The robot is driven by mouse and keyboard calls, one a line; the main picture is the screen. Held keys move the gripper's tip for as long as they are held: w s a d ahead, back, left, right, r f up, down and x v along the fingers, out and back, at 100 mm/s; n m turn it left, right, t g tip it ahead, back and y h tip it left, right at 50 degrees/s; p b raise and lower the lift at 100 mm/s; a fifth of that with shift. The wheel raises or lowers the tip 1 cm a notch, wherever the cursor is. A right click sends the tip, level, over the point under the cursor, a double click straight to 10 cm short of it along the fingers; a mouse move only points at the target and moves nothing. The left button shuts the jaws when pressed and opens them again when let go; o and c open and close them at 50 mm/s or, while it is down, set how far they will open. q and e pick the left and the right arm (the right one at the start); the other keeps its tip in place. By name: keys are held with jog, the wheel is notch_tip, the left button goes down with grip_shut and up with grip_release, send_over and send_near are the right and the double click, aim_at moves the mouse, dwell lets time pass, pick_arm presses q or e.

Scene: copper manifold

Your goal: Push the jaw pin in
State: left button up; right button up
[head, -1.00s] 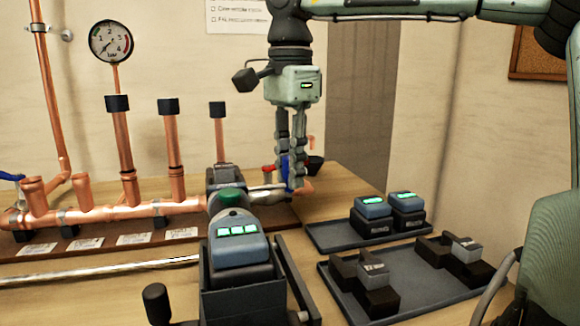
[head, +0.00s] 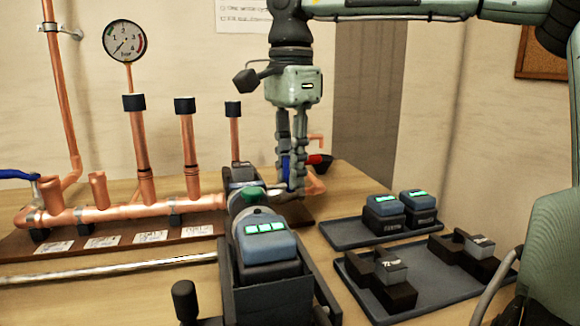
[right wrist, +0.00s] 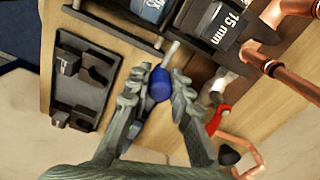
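A press tool (head: 268,243) with a green button and lit display lies in a dark cradle, its head toward the copper manifold (head: 120,213). I cannot make out the jaw pin clearly. My right gripper (head: 292,188) points down beside the tool's head. In the right wrist view my right gripper (right wrist: 161,88) has its fingers on both sides of a blue handle (right wrist: 160,84) and looks closed on it. A thin pale shaft runs from the handle toward the dark tool parts; contact at its tip is unclear. My left gripper is not in view.
Two trays stand at right: one (head: 335,238) with two lit battery-like blocks, one (head: 350,290) with dark jaw-like blocks. A red-handled item (right wrist: 214,120) lies close to my right gripper. A pressure gauge (head: 125,41) rises behind. A pale rod (head: 110,270) crosses the front left.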

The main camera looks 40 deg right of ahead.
jog(key=o, duration=0.4)
notch_tip(320, 180, up, 12)
dwell(0.5)
